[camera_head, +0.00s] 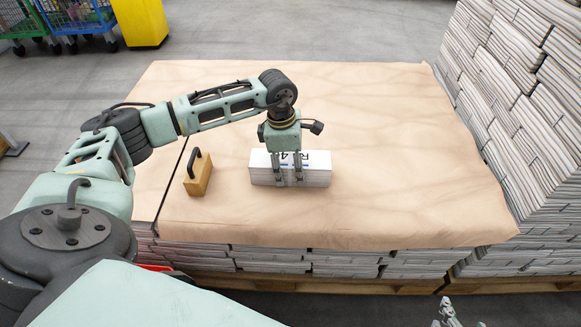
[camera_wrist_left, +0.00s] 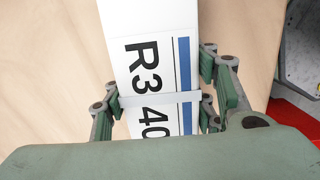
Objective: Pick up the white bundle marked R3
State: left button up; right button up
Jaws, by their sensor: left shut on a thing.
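The white bundle marked R3 (camera_head: 320,172) lies on the brown paper sheet over the stacked newspapers, near the middle in the head view. In the left wrist view the bundle (camera_wrist_left: 150,30) shows its black R3 print, a blue stripe and a pale strap across it. My left gripper (camera_head: 289,178) comes down over the bundle from above, with fingers on its near and far sides. In the left wrist view the left gripper (camera_wrist_left: 162,110) is shut on the bundle, pads against both sides. Whether the bundle is lifted off the paper cannot be told. My right gripper (camera_head: 447,313) shows only partly at the bottom edge.
A wooden block with a dark handle (camera_head: 198,174) stands left of the bundle. Tall newspaper stacks (camera_head: 525,110) rise at the right. The brown paper (camera_head: 400,120) is clear behind and right of the bundle. A yellow bin (camera_head: 142,22) and wheeled carts (camera_head: 75,15) stand far back left.

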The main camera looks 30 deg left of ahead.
pick_arm(q)
grip_shut()
jog(key=shift+w+r, duration=0.1)
